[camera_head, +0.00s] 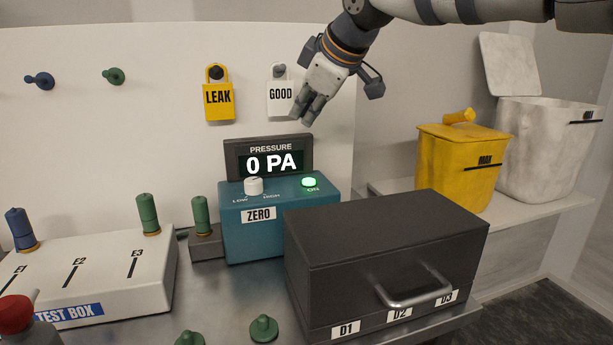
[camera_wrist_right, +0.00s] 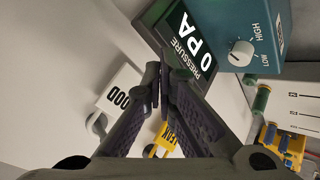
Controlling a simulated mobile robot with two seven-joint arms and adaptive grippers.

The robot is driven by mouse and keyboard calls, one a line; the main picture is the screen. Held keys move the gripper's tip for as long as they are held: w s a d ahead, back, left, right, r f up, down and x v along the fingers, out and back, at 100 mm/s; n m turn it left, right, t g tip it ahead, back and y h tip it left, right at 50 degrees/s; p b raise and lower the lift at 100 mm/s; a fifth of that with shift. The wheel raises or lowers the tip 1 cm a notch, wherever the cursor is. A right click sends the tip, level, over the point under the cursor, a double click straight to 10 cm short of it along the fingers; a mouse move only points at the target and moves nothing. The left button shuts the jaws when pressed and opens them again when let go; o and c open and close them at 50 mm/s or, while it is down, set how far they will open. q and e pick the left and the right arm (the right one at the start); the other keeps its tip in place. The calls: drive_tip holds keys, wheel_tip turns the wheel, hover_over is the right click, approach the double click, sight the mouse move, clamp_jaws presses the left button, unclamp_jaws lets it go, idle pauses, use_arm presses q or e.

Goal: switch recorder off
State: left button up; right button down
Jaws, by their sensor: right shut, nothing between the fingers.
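The recorder is a teal box (camera_head: 285,222) with a dark display (camera_head: 270,160) reading "PRESSURE 0 PA". On its top are a white knob (camera_head: 253,186) between LOW and HIGH, and a round green button (camera_head: 309,182) that glows beside the label ON. My right gripper (camera_head: 304,112) is shut and empty, in the air above the display and in front of the GOOD tag. In the right wrist view its fingers (camera_wrist_right: 156,88) meet near the display (camera_wrist_right: 190,50), and the knob (camera_wrist_right: 241,53) shows; the green button does not. My left gripper is not in view.
A dark drawer cabinet (camera_head: 385,240) stands right of the recorder, in front of it. A white test box (camera_head: 90,275) is at left. Yellow LEAK (camera_head: 219,100) and white GOOD (camera_head: 281,98) tags hang behind. Yellow (camera_head: 455,170) and white (camera_head: 545,150) bins stand at right.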

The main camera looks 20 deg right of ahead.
sight(306, 181)
drive_tip(key=shift+w+f, duration=0.15)
drive_tip(key=shift+f, duration=4.35)
drive_tip(key=shift+f, duration=0.1)
drive_tip(key=shift+f, duration=0.35)
drive_tip(key=shift+f, duration=0.45)
drive_tip(key=shift+r, duration=0.9)
drive_tip(key=shift+r, duration=2.5)
